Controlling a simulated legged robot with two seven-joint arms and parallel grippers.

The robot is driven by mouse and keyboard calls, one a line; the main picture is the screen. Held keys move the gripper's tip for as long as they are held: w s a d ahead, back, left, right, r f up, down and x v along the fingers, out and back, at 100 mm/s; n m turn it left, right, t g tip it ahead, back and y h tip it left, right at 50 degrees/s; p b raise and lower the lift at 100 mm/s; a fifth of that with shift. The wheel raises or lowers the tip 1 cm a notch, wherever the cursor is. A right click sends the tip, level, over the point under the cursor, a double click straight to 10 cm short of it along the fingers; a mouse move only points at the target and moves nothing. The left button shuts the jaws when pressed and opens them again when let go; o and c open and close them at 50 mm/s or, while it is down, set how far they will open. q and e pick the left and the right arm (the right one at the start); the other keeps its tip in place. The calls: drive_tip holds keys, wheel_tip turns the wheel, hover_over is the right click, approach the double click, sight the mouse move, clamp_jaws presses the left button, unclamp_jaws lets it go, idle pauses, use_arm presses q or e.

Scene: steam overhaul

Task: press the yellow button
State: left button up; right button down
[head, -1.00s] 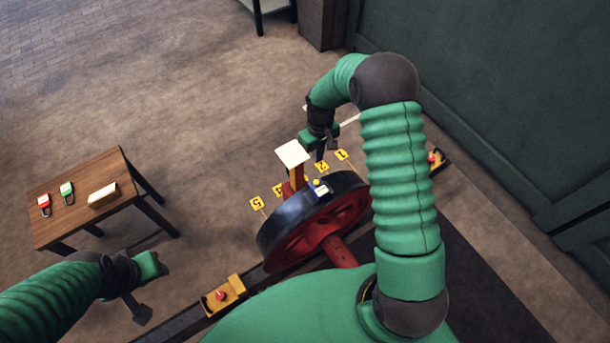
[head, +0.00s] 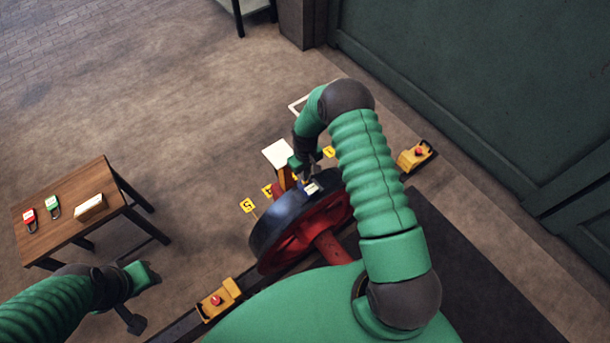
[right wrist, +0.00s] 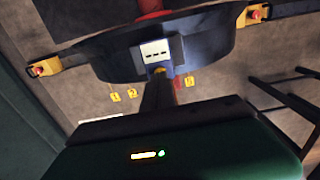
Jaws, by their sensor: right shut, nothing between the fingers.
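A small blue device (head: 312,188) with a pale display face sits on the rim of the dark wheel (head: 275,226). In the right wrist view the blue device (right wrist: 157,50) has the yellow button (right wrist: 158,71) at its near end, mostly covered by my fingers. My right gripper (head: 313,178) is shut and empty, its tips right at the button. I cannot tell whether they touch or press it. In the head view the button is hidden behind the gripper. My left gripper (head: 136,322) hangs away near the wooden table; its jaw state is unclear.
The wheel has a red inner face and stands on a dark rail. Yellow blocks with red knobs (head: 217,299) (head: 416,154) sit along it. Yellow number tags (head: 247,205) and a white plate (head: 277,153) stand behind. A table (head: 75,232) holds padlocks at left.

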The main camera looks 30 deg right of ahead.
drive_tip(key=shift+f, duration=0.5)
